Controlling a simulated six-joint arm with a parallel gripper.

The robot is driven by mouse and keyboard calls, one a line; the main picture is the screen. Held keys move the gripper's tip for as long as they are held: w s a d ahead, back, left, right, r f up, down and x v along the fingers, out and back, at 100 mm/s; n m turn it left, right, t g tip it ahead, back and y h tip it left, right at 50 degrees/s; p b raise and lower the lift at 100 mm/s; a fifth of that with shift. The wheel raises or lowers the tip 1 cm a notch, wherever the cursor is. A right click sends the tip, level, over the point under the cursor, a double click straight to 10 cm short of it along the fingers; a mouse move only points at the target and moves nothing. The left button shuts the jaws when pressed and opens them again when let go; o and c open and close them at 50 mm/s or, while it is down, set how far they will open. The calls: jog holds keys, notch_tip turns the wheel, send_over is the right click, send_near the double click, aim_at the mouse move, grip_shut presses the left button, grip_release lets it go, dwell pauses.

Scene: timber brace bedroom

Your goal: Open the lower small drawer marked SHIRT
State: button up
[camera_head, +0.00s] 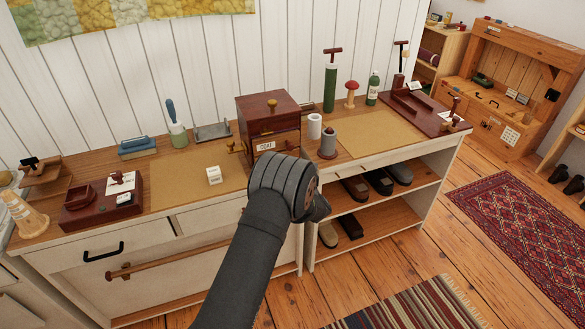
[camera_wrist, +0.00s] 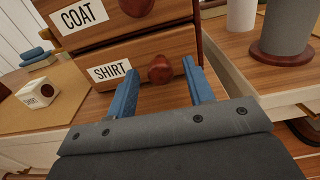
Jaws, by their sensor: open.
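A small dark wooden cabinet (camera_head: 268,118) stands on the counter against the wall. In the wrist view its lower drawer (camera_wrist: 115,80) carries a white label (camera_wrist: 109,71) reading SHIRT and a round reddish-brown knob (camera_wrist: 160,69). Above it is a drawer marked COAT (camera_wrist: 82,15). Both drawers look shut. My gripper (camera_wrist: 162,90) is open, with blue fingers on either side of the SHIRT knob and their tips close to the drawer front. I cannot tell whether a finger touches the knob. In the head view my arm (camera_head: 255,240) hides the lower drawer and the fingers.
A white cube (camera_head: 214,175) with print stands left of the cabinet. A grey cylinder on a brown base (camera_head: 328,143) and a white cup (camera_head: 314,126) stand close on its right. Shelves with shoes (camera_head: 380,181) lie below right.

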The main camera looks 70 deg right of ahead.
grip_shut()
jog(key=v, duration=1.1)
jog(key=shift+s+a, duration=0.15)
grip_release()
